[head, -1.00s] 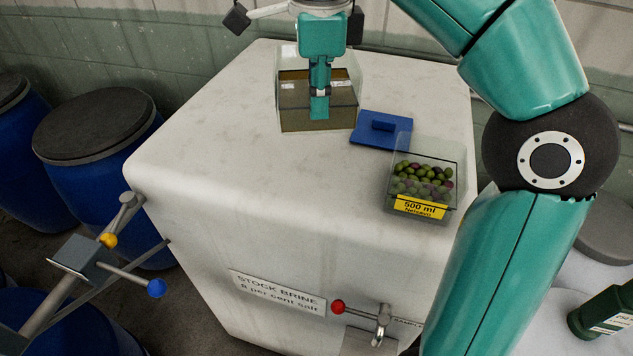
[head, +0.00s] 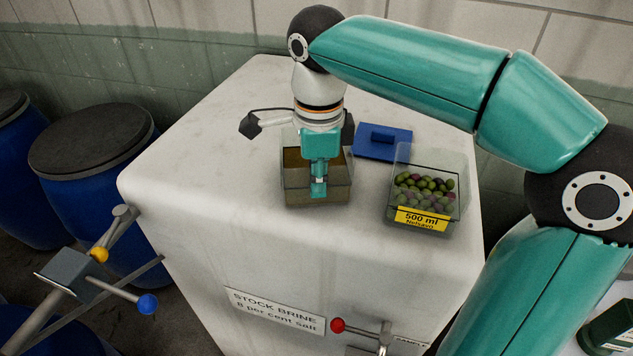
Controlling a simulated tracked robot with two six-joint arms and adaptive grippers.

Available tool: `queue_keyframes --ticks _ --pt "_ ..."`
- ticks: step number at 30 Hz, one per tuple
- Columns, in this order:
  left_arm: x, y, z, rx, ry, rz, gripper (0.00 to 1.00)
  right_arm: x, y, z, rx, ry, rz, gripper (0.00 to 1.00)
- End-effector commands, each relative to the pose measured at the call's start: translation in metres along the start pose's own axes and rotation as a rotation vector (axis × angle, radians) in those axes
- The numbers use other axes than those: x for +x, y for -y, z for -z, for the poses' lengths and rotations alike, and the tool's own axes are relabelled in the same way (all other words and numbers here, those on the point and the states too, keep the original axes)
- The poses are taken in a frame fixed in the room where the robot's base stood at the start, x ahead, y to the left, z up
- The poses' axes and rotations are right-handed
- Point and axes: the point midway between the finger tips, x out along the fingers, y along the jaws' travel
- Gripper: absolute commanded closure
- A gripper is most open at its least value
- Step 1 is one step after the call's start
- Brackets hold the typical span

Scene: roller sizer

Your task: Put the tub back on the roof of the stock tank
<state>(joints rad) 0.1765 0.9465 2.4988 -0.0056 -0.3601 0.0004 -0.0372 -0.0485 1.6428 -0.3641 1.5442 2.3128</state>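A clear tub of brown liquid (head: 338,190) is upright at the middle of the pale roof of the stock tank (head: 200,150). My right gripper (head: 319,188) points down at it from above, its fingers on the tub's near wall. The fingers show edge-on and appear shut on that wall. The tub's base is on the roof or just above it; I cannot tell which. My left gripper is not in view.
A clear tub of olives (head: 425,187) with a yellow 500 ml label stands to the right on the roof. A blue lid (head: 384,142) lies behind. The roof's left side is clear. Blue barrels (head: 80,200) stand left; a red-knobbed tap (head: 380,333) sticks out in front.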

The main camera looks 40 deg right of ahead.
Motion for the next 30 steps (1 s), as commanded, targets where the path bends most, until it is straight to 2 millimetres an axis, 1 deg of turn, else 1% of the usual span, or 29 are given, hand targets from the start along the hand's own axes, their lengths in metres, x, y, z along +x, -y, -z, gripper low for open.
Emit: queue_keyframes --ticks 7,11,12,14,15,16,25,28,30 --pt "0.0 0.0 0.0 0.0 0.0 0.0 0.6 -0.001 0.001 0.0 0.002 0.003 0.005 1.0" --pt "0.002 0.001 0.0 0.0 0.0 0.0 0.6 0.003 0.001 0.0 0.002 0.003 0.005 1.0" --pt "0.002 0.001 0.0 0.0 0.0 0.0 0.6 0.003 0.0 0.0 0.001 0.001 0.001 0.9" --pt "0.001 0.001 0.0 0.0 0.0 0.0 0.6 0.003 0.0 0.001 0.001 0.0 0.001 0.8" --pt "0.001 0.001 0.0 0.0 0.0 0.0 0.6 0.003 0.0 0.001 0.001 0.0 0.001 0.73" --pt "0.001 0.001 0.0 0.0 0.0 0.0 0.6 0.003 0.0 0.001 0.002 0.0 0.001 0.69" --pt "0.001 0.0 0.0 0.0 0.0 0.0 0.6 0.001 0.0 0.001 0.002 0.0 0.001 0.69" --pt "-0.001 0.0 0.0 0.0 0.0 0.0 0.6 -0.003 0.0 0.001 0.002 0.001 0.002 0.69" --pt "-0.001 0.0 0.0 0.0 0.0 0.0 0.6 -0.01 0.001 0.0 0.001 0.002 0.003 0.69"
